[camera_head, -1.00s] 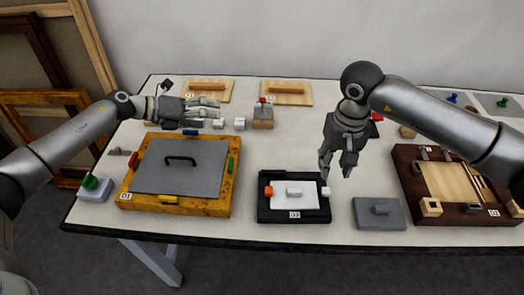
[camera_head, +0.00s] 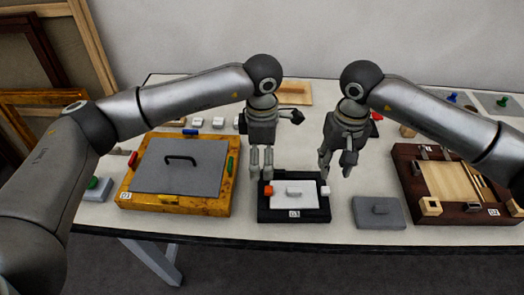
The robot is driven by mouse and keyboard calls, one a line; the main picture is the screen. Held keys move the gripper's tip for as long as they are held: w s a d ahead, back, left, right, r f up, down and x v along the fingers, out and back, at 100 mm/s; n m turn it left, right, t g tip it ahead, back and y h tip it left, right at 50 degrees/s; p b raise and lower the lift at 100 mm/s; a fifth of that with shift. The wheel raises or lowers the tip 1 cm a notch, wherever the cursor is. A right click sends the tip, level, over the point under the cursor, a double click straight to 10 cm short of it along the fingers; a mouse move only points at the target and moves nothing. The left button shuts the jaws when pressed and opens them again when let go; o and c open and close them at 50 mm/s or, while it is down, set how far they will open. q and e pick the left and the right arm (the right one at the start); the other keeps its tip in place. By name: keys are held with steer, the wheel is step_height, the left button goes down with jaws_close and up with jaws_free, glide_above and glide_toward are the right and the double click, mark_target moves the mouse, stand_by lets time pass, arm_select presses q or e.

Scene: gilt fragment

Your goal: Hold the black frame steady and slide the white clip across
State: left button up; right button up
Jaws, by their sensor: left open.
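The black frame (camera_head: 266,215) lies on the table at centre, with a white panel (camera_head: 308,202) and a white knob in it. The white clip (camera_head: 325,190) sits on the frame's right side. An orange clip (camera_head: 268,190) sits on its left side. My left gripper (camera_head: 261,177) points down, open and empty, at the frame's back left corner; I cannot tell whether it touches. My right gripper (camera_head: 337,172) points down with its fingers apart, empty, just behind and above the white clip.
A golden frame (camera_head: 150,202) with a grey panel (camera_head: 205,170) lies to the left. Small white blocks (camera_head: 218,122) and a wooden board (camera_head: 297,93) are behind.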

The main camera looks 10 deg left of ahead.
mark_target(262, 184)
arm_select(q)
step_height(262, 184, down, 10)
steer(key=shift+r, duration=0.2)
steer(key=c, duration=1.1)
steer(key=shift+c, duration=1)
arm_select(e)
steer(key=shift+o, duration=0.6)
